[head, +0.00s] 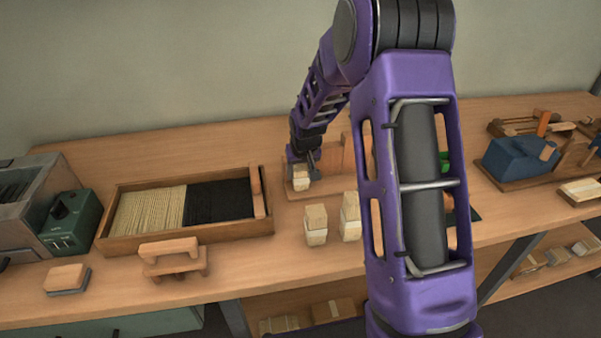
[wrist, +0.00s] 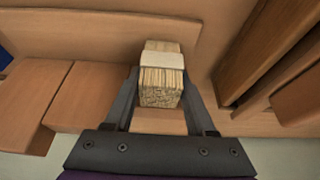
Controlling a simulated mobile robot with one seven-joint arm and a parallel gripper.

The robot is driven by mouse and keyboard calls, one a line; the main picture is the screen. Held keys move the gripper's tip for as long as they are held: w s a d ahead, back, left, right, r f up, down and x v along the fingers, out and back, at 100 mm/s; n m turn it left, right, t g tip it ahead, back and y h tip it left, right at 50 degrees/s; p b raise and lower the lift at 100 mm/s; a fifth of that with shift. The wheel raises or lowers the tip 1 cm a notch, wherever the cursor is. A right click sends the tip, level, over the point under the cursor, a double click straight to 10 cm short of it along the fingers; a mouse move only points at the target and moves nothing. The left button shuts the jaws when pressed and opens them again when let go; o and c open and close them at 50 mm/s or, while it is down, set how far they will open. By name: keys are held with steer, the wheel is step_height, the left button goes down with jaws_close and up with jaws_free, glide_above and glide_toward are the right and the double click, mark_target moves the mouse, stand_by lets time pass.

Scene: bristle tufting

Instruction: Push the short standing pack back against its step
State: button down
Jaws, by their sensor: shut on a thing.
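A short pack of pale bristles with a light band (head: 300,179) stands on a wooden stepped fixture (head: 294,195) at the back of the bench. In the wrist view the pack (wrist: 161,88) sits between the two dark fingers of my gripper (wrist: 160,98), which is shut on it. The fixture's wooden back wall (wrist: 105,30) rises behind the pack, and lower wooden blocks (wrist: 85,98) lie to its left. Whether the pack touches its step is hard to tell. In the head view my gripper (head: 302,164) partly hides the pack.
Two banded packs (head: 316,226) (head: 350,217) stand on the bench in front of the fixture. A tray (head: 115,235) of pale and black bristles lies to the left, with a wooden-handled block (head: 172,257) before it. My arm hides the bench right of the fixture.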

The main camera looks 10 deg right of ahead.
steer(key=shift+w+r, duration=0.1)
steer(key=shift+w, duration=0.1)
steer(key=shift+c, duration=0.7)
jaws_free()
steer(key=shift+d, duration=0.1)
steer(key=p+v, duration=0.2)
steer(key=v, duration=1.5)
steer(key=shift+s, duration=0.2)
steer(key=shift+r, duration=0.1)
